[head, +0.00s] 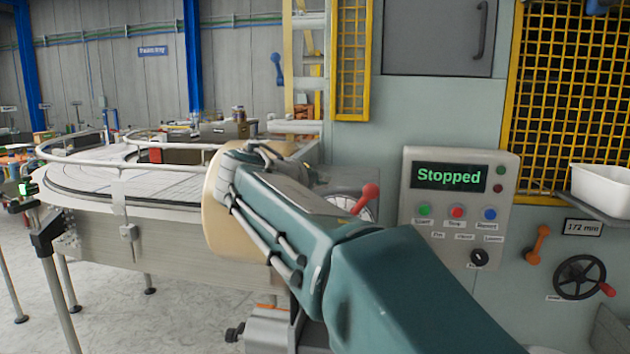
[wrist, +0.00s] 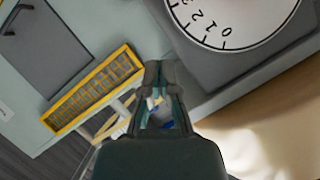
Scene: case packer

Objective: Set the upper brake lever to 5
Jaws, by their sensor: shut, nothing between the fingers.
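A lever with a red knob (head: 368,195) stands at a round white dial (head: 350,208) on a grey housing, just right of my wrist in the head view. My arm hides most of that dial. In the wrist view the dial face (wrist: 235,15) fills the top right, with the marks 0, 1, 2 and 3 readable; no lever shows there. No label shows that this is the upper brake lever. My gripper (wrist: 158,68) is shut and empty, left of the dial and apart from it in the wrist view. In the head view my arm hides its fingers.
A control panel (head: 456,240) reading "Stopped" is right of the dial. Further right are an orange lever (head: 538,245), a black handwheel (head: 580,277) and a white bin (head: 601,182). A round railed conveyor table (head: 120,190) is at left. A yellow guard (wrist: 95,92) shows in the wrist view.

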